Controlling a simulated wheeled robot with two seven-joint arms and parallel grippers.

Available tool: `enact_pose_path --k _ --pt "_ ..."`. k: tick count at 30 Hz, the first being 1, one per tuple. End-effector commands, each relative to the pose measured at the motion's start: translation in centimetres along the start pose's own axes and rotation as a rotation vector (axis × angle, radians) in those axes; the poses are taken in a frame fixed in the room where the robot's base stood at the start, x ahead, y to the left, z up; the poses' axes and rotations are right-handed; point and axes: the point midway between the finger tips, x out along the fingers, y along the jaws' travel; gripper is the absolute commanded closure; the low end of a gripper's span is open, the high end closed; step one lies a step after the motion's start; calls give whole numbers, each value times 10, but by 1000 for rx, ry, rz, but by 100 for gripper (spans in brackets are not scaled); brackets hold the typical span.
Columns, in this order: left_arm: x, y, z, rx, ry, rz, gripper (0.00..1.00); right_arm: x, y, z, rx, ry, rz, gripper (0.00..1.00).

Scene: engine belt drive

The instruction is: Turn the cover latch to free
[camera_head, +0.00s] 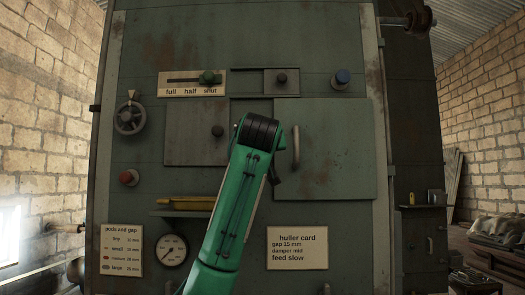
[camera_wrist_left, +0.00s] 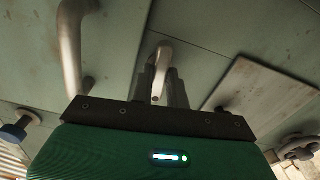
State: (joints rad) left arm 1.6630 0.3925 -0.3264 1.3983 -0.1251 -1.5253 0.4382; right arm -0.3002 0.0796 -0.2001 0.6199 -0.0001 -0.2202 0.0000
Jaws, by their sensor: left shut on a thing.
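The cover latch (camera_wrist_left: 163,52) is a pale, bent metal lever in the left wrist view, beside the seam of the large cover. In the head view it is hidden behind my green left arm. My left gripper (camera_wrist_left: 157,86) is shut on the latch, with its dark fingers on either side of the lever. The large green cover (camera_head: 342,150) lies flat and closed against the machine front. Its upright handle (camera_head: 296,147) is just right of my wrist, and it also shows at the left of the wrist view (camera_wrist_left: 72,45). My right gripper is not in view.
A smaller panel (camera_head: 190,145) with a dark knob (camera_head: 217,131) is left of my wrist. A slider with a green knob (camera_head: 207,77), a blue knob (camera_head: 342,78) and a handwheel (camera_head: 130,118) stick out around it. A yellow bar (camera_head: 187,203) lies on a ledge below.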

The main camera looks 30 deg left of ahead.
Motion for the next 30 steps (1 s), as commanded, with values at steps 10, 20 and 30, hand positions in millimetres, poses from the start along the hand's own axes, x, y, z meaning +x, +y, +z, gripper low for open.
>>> enact_pose_path --k 10,20,30 --pt "0 0 0 135 -2 0 100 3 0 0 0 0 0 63" --pt "0 0 0 158 -1 0 100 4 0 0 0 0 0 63" --pt "0 0 0 157 0 0 63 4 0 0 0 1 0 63"
